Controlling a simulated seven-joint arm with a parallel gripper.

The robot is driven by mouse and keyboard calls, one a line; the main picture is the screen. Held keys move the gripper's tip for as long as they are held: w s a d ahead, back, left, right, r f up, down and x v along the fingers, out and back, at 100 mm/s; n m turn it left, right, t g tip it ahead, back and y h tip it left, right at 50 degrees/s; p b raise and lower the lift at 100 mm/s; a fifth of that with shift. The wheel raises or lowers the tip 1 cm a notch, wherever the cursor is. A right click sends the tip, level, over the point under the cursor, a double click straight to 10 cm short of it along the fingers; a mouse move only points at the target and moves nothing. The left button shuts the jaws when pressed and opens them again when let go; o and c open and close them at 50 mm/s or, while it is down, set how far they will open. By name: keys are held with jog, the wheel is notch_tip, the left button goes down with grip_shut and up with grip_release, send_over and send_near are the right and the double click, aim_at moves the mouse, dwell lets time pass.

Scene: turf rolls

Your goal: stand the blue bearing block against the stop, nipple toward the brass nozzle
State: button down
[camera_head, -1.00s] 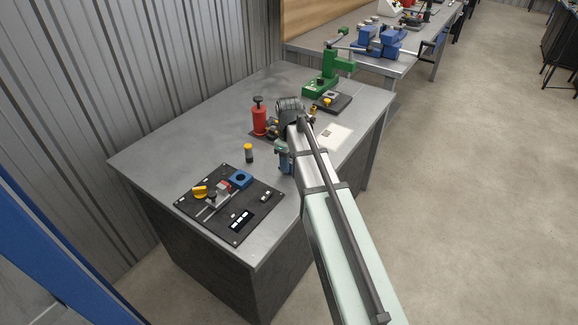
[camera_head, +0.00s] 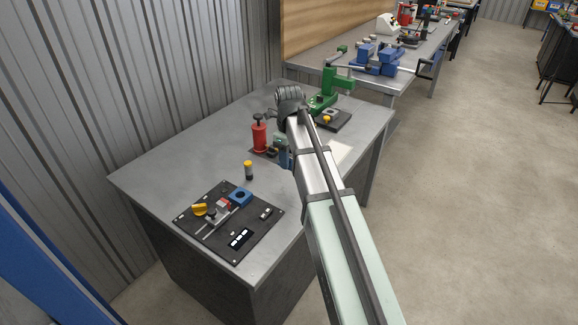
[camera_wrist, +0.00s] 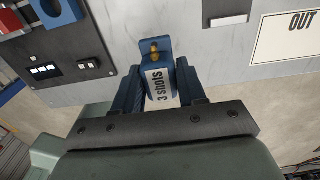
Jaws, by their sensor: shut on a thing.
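My gripper (camera_wrist: 160,90) is shut on the blue bearing block (camera_wrist: 146,61) in the wrist view. The block carries a white label reading "3 shots", and a brass nipple (camera_wrist: 155,47) shows near its far end, away from my palm. In the head view my gripper (camera_head: 284,158) is partly hidden by my arm, above the bench beside the red pump (camera_head: 259,137). I cannot make out the brass nozzle or the stop; my arm covers part of the area right of the pump.
A green press (camera_head: 325,95) is at the back. A white OUT area (camera_wrist: 275,42) lies right.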

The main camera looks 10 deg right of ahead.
jog(key=shift+w+r, duration=0.25)
jog(key=shift+r, duration=0.1)
jog(key=w+d, duration=0.4)
jog(key=w, duration=0.8)
jog(key=shift+f, duration=4.75)
jog(key=shift+f, duration=0.1)
jog(key=c, duration=0.6)
grip_release()
jog(key=shift+c, duration=0.2)
notch_tip(320, 180, up, 12)
